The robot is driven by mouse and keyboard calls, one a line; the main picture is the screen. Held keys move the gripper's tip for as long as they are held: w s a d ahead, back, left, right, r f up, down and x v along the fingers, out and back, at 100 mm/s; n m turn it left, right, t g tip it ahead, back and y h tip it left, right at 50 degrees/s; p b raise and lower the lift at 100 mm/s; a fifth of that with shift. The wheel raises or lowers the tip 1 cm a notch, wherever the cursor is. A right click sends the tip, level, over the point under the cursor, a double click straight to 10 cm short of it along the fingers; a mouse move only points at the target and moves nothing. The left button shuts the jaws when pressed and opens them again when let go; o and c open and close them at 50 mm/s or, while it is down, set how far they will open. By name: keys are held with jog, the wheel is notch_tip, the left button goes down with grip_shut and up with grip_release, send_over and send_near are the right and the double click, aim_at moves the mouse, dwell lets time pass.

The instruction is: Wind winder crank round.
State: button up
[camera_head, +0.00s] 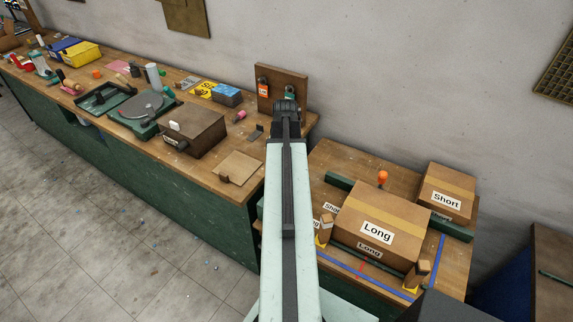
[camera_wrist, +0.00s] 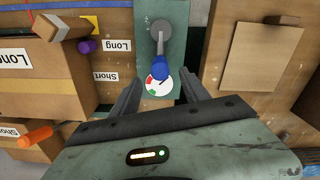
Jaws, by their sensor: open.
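The winder crank (camera_wrist: 159,40) shows in the wrist view as a grey arm with a blue knob (camera_wrist: 161,66) at its lower end. It sits on a green plate (camera_wrist: 176,12). A white dial (camera_wrist: 153,84) with red and green marks lies just below the knob. My gripper (camera_wrist: 161,80) is open, with one finger on each side of the dial and the knob close to the gap between the fingertips. I cannot tell whether either finger touches the knob. In the head view my arm covers the crank area.
A large carton marked Long (camera_head: 392,214) and a smaller one marked Short (camera_head: 447,190) stand on the right bench, near an orange knob (camera_head: 383,177). The left bench holds a brown box (camera_head: 193,133) and a tan board (camera_head: 241,167), also in the wrist view (camera_wrist: 262,58).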

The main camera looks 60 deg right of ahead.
notch_tip(320, 180, down, 6)
jog(key=b, duration=0.5)
jog(key=shift+f, duration=0.1)
grip_shut()
jog(key=shift+w, duration=0.3)
jog(key=w, duration=0.1)
jog(key=w+a, duration=0.1)
jog(key=w, duration=0.1)
jog(key=shift+w+a, duration=0.2)
jog(key=shift+w, duration=0.05)
jog(key=a, duration=0.1)
jog(key=w+a, duration=0.2)
jog(key=a, duration=0.1)
jog(key=shift+a, duration=0.25)
